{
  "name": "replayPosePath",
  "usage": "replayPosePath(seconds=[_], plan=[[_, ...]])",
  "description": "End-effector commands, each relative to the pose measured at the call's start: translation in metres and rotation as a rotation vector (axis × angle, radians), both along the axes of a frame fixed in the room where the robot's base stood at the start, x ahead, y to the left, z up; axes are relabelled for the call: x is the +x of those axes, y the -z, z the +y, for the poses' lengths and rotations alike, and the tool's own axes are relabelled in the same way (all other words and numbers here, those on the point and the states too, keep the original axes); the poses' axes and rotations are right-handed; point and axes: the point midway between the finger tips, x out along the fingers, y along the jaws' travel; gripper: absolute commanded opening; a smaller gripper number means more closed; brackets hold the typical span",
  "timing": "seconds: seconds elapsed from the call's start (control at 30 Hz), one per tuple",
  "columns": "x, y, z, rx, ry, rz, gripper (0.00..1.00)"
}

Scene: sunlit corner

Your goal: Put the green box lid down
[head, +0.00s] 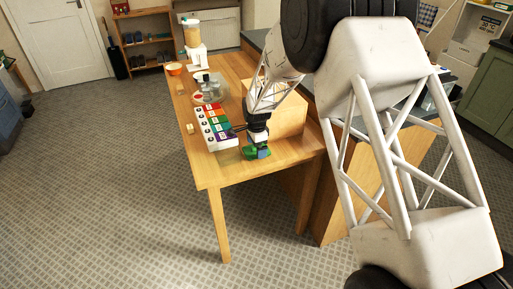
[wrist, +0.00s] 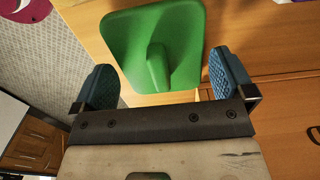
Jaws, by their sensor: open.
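The green box lid (wrist: 187,30) fills the upper middle of the wrist view, with its raised green handle toward me. In the head view the lid (head: 250,154) is at the near end of the wooden table, partly hidden by my gripper (head: 258,149). In the wrist view my gripper (wrist: 164,74) is open, its two blue pads standing apart on either side of the handle. A gap shows between each pad and the handle. I cannot tell whether the lid lies flat on the tabletop.
A row of coloured compartments (head: 213,127) lies left of my gripper on the table (head: 233,174). A wooden box (head: 288,117) stands just to the right. Farther back are a clear container (head: 209,90), an orange bowl (head: 174,69) and a dispenser (head: 193,42). The table's near edge is close.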

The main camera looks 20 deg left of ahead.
Motion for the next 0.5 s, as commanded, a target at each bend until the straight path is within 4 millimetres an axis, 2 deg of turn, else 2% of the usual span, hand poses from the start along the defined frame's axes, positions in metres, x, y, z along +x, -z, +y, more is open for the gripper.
replayPosePath(seconds=[0.27,0.5], plan=[[0.0,-0.032,0.0,0.001,0.0,-0.001,1.0],[0.0,-0.071,0.0,0.001,0.0,-0.001,1.0]])
